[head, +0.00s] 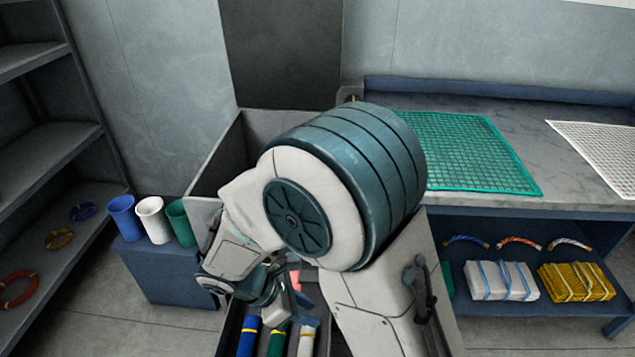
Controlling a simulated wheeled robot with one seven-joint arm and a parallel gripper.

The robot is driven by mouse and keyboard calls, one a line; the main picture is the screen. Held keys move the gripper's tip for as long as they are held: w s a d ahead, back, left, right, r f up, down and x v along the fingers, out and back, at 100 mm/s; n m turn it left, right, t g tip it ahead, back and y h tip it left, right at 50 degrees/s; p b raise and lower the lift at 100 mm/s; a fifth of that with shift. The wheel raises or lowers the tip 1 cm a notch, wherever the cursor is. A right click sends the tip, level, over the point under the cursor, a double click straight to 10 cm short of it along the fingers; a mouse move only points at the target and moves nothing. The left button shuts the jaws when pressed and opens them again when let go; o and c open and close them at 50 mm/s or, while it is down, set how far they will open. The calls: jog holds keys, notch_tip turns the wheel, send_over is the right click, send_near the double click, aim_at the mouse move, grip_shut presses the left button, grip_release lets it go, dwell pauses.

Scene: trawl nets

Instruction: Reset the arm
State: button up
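My arm fills the middle of the head view, with its large teal and white joint in front. The arm is bent, and its forearm reaches down to the left. My gripper (283,308) is low in the picture, just above a dark tray (232,325) with blue, green and white rolls in it. The fingers are small and partly hidden, so I cannot tell whether they are open or hold anything. A small pink-red piece (296,280) shows beside the gripper; I cannot tell whether they touch.
Blue, white and green cups (151,218) stand on a blue box at left. A grey shelf (45,170) holds several rings. At right, a bench (560,190) carries a green net (465,152) and a white net (605,150). Its lower shelf holds white and yellow bundles (577,282).

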jog(key=s+d+r+m+y+p, duration=0.1)
jog(key=d+r+m+y+p, duration=0.1)
jog(key=d+r+m, duration=0.3)
jog(key=s+d+r+m+t+y+p, duration=0.1)
jog(key=d+r+m+y+p, duration=0.2)
jog(key=r+m, duration=0.6)
jog(key=s+d+r+m+t+y+p, duration=0.1)
jog(key=d+r+m+y+p, duration=0.2)
jog(key=d+r+m+p, duration=0.3)
jog(key=d+r+m, duration=0.1)
jog(key=d+r, duration=0.2)
jog(key=r, duration=0.3)
jog(key=shift+s+d, duration=0.2)
jog(key=shift+r, duration=0.1)
